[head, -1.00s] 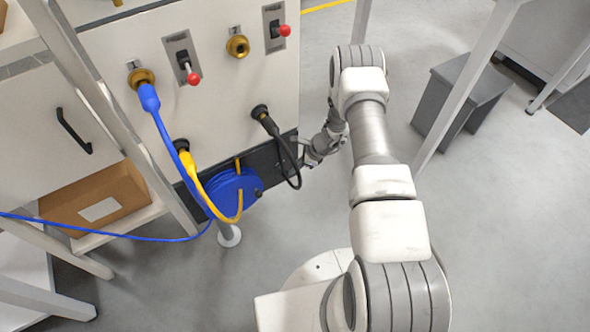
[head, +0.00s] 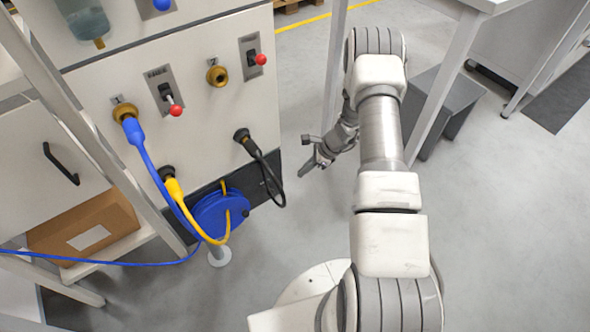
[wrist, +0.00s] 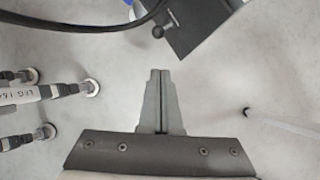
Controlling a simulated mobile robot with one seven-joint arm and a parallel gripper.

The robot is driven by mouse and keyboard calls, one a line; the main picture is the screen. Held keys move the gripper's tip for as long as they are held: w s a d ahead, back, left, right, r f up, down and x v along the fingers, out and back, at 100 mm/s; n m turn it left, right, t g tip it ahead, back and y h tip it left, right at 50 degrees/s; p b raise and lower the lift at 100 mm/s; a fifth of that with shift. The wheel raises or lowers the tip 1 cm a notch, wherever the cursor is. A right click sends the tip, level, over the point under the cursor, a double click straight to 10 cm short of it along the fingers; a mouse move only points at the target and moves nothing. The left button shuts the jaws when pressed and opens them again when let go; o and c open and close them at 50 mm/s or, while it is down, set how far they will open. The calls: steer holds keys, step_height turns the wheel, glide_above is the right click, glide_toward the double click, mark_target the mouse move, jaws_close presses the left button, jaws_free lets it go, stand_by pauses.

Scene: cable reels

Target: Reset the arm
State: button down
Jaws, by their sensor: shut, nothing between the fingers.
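My gripper (head: 310,168) shows in the head view at the end of my arm, over the bare floor to the right of the white panel. In the wrist view my gripper (wrist: 160,72) points away with its two grey fingers together and nothing between them. A black cable (head: 272,180) hangs in a loop from the panel, left of my gripper and apart from it. In the wrist view a black cable (wrist: 125,24) curves across the top left, beyond the fingertips.
The white panel (head: 210,130) carries a blue plug (head: 133,130), a yellow plug (head: 174,188) and levers with red knobs. A blue reel (head: 220,212) sits below. A table leg (head: 440,90) and a grey box (head: 440,120) stand right of my arm. The floor in front is clear.

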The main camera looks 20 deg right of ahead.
steer(key=shift+s+d+r, duration=0.1)
steer(key=shift+r, duration=0.1)
steer(key=s+a+r+n, duration=0.1)
steer(key=a+r+n, duration=0.15)
steer(key=r, duration=0.65)
steer(key=a+r+n+h, duration=0.1)
steer(key=r+n, duration=0.3)
steer(key=r, duration=0.5)
steer(key=s+a+r+n, duration=0.1)
steer(key=a+r+n, duration=0.15)
steer(key=r, duration=0.75)
steer(key=s+a+r+n+t+h+p, duration=0.1)
steer(key=s+r+n+t+h, duration=0.1)
steer(key=s+r+n, duration=0.7)
steer(key=s+r+n+t+h, duration=0.2)
steer(key=s+r+n+h, duration=0.15)
steer(key=s+r, duration=0.95)
step_height(320, 180, up, 13)
steer(key=s+p, duration=0.2)
steer(key=p, duration=1.3)
steer(key=shift+s+a+g+y+p, duration=0.15)
steer(key=shift+s+g+y+p, duration=0.15)
steer(key=shift+s+y+p, duration=0.05)
steer(key=shift+n, duration=0.25)
